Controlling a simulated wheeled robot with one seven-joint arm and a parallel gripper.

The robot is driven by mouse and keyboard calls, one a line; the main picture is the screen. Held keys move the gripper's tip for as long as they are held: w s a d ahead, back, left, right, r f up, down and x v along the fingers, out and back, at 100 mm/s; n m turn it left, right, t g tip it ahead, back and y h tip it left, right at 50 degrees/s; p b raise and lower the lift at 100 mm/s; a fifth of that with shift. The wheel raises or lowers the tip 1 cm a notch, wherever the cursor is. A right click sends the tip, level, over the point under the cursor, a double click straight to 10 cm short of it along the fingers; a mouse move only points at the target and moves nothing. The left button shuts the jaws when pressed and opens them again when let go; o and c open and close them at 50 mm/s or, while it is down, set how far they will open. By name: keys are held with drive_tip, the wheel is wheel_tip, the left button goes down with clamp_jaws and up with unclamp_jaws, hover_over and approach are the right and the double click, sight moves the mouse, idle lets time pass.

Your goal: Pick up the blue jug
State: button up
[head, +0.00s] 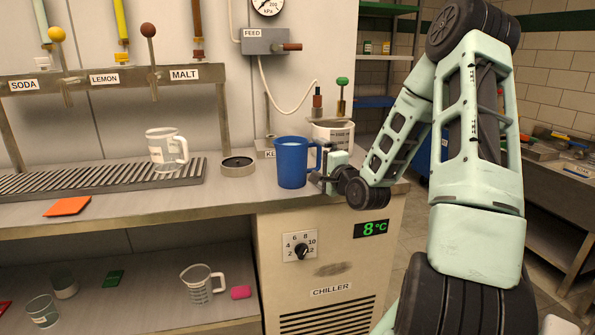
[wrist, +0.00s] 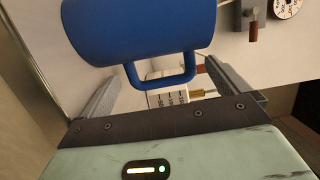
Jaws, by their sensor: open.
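The blue jug (head: 291,163) stands upright on the counter near its right end, with its handle on the right side, toward my gripper. In the wrist view the jug (wrist: 140,28) fills the top, and its handle loop reaches down between the two grey fingers. My gripper (head: 321,178) is right of the jug, at its handle. In the wrist view my gripper (wrist: 160,73) is open, one finger on each side of the handle, with a visible gap on both sides. In the head view the fingers are small and partly hidden.
A white measuring jug (head: 334,131) stands close behind the blue jug. A round metal tin (head: 238,167) and a clear jug (head: 163,149) on a drip grate are to the left. An orange mat (head: 67,206) lies at the front edge. The chiller (head: 325,265) is below.

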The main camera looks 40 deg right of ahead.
drive_tip(key=shift+b+x, duration=0.55)
drive_tip(key=shift+x, duration=2.5)
drive_tip(key=shift+d, duration=0.1)
drive_tip(key=c, duration=1)
